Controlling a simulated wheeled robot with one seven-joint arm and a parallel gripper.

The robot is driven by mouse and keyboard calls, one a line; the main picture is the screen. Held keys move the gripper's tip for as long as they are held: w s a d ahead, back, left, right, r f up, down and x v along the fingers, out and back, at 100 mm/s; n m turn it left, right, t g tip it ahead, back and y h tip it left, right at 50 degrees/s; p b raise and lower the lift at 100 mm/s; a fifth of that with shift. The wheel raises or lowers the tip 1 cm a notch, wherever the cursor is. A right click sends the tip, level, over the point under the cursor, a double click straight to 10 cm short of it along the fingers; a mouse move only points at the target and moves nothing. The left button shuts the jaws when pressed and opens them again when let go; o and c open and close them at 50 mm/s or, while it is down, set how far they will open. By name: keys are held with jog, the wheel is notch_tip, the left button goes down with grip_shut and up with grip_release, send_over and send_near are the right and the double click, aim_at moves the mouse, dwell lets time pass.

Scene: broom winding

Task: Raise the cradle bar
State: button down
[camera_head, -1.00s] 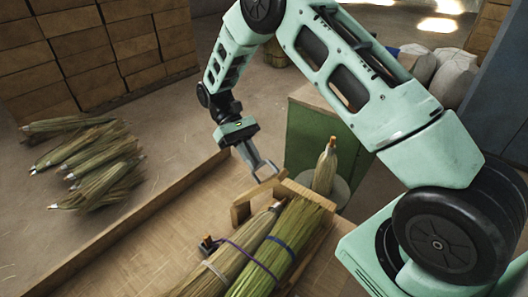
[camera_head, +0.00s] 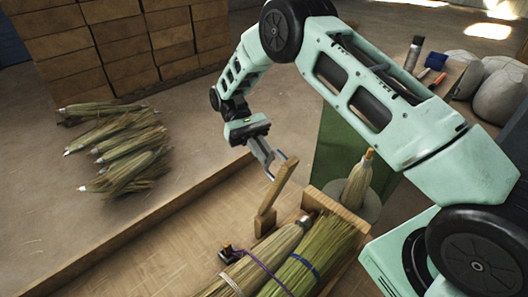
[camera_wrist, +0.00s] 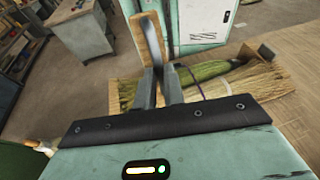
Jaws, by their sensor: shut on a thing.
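The wooden cradle bar (camera_head: 283,184) stands steeply up from the cradle's left side in the head view, leaning a little right. My gripper (camera_head: 273,166) is shut on it near its upper part. In the wrist view the bar (camera_wrist: 143,36) shows at my fingers (camera_wrist: 158,78). Two broom bundles lie side by side in the cradle, a tan one (camera_head: 262,262) and a greener one (camera_head: 318,248). A purple cord (camera_head: 262,268) and a blue band (camera_head: 304,265) cross them. The cradle's end board (camera_head: 335,212) stands behind the bundles.
Several loose bundles (camera_head: 125,150) lie on the floor at left, before stacked boxes (camera_head: 120,50).

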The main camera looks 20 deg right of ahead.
jog(key=shift+f, duration=0.15)
jog(key=c, duration=1.5)
grip_release()
jog(key=shift+r, duration=0.2)
notch_tip(320, 180, up, 10)
jog(key=p, duration=0.6)
jog(key=shift+f, duration=0.1)
jog(key=shift+f, duration=0.1)
